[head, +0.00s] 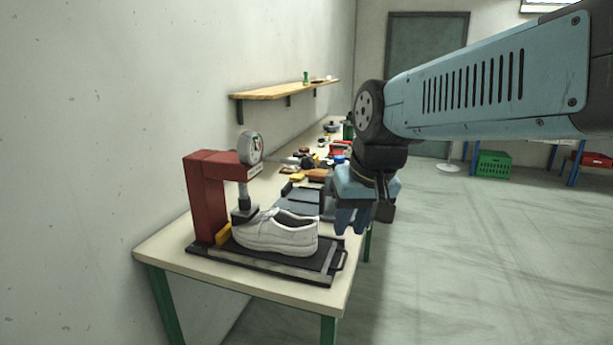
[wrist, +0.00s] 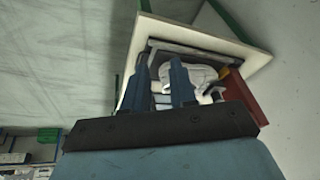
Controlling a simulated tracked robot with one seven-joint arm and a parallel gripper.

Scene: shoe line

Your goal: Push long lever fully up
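A red press (head: 208,195) with a round dial gauge (head: 250,147) stands on the near end of the table. I cannot make out a long lever for certain. A small yellow part (head: 223,234) shows at the foot of the press. My gripper (head: 350,222) points down to the right of the shoe, apart from the press. In the wrist view its fingers (wrist: 160,66) are spread with nothing visible between them; the shoe (wrist: 202,78) shows beyond.
The table (head: 170,247) runs back along the wall, with grey trays (head: 302,202) and several small coloured items behind the press. A wooden shelf (head: 285,90) is on the wall above.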

